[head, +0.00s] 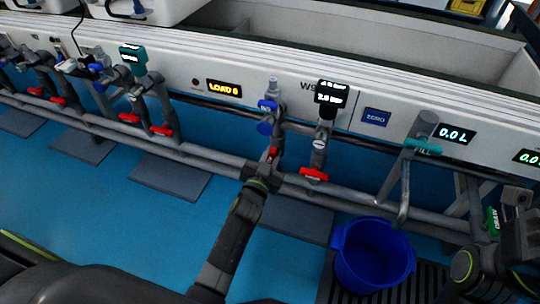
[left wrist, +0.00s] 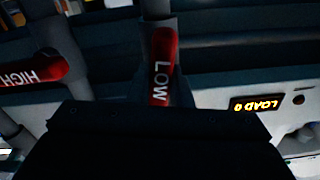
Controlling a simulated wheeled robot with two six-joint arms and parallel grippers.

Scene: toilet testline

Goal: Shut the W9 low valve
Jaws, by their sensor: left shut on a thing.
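The W9 low valve's red handle (head: 270,154) is on the left pipe under the W9 panel. In the left wrist view the handle (left wrist: 161,68) reads LOW and lies along its pipe. My left gripper (head: 264,178) is shut on this handle from the front; its body hides the handle's lower end. The red HIGH handle (head: 313,174) is on the pipe to the right and lies crosswise; it also shows in the left wrist view (left wrist: 32,72). My right gripper (head: 512,240) is partly in view at the lower right edge, and its fingers are unclear.
A blue bucket (head: 372,257) stands on the floor grate below the fill spout (head: 404,190). A long grey pipe (head: 190,150) runs low along the line. More red-handled valves (head: 130,118) are to the left. A green drain handle (head: 493,221) is near my right arm.

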